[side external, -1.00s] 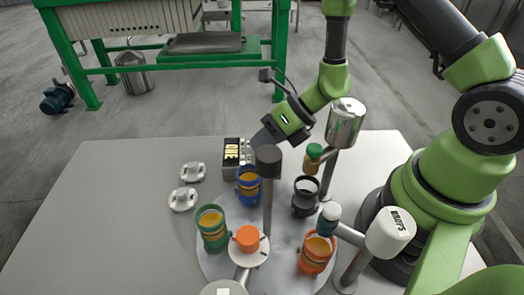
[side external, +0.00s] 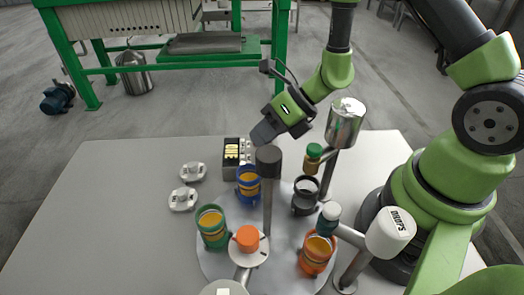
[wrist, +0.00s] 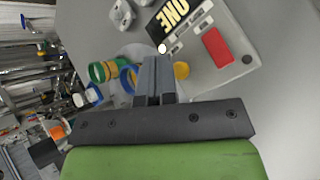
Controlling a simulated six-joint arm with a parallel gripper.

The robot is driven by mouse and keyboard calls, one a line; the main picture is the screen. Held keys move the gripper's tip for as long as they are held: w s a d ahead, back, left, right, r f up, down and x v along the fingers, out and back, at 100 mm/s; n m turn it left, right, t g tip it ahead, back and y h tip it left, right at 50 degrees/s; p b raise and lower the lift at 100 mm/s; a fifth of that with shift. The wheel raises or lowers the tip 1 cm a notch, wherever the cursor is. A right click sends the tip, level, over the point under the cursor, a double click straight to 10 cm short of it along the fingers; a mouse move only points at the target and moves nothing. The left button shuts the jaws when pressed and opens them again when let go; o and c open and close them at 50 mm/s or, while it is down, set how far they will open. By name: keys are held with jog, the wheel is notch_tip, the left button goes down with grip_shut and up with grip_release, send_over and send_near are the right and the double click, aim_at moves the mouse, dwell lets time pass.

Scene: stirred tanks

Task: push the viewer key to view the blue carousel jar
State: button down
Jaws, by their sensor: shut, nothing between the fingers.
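The viewer box (side external: 245,146) stands at the back of the table behind the carousel. Its dark display (wrist: 172,16) shows yellow lettering, "ONE" in the wrist view, with small pale keys and a red panel (wrist: 217,47) beside it. I cannot tell which key is for the blue jar. The blue carousel jar (side external: 248,186), with orange contents, sits just in front of the box. My gripper (side external: 262,134) is shut and empty, tilted down above and right of the box. In the wrist view its fingertips (wrist: 157,62) appear beside the keys, seemingly apart from them.
The carousel (side external: 222,262) also bears green, black and orange jars. A dark-topped post (side external: 268,158), a metal canister (side external: 345,122) and a white drops head (side external: 390,232) rise around it. Two white fittings (side external: 192,172) lie left; the table's left side is clear.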

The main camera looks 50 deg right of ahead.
jog(key=shift+r, duration=2.45)
jog(key=shift+a+r, duration=0.1)
jog(key=shift+r, duration=0.2)
jog(key=s+a+r+n+g, duration=0.1)
jog(key=s+a+r+n, duration=0.15)
jog(key=r+n, duration=0.45)
jog(key=s+a+r+n, duration=0.1)
jog(key=s+r+n, duration=0.35)
jog(key=n, duration=0.45)
jog(key=s+d+r+n+t+h, duration=0.2)
jog(key=s+d+r+n+h, duration=0.3)
jog(key=n, duration=0.9)
jog(key=s+r, duration=0.1)
jog(key=s, duration=0.2)
jog(key=shift+s+d+n, duration=0.15)
jog(key=shift+d+n, duration=0.25)
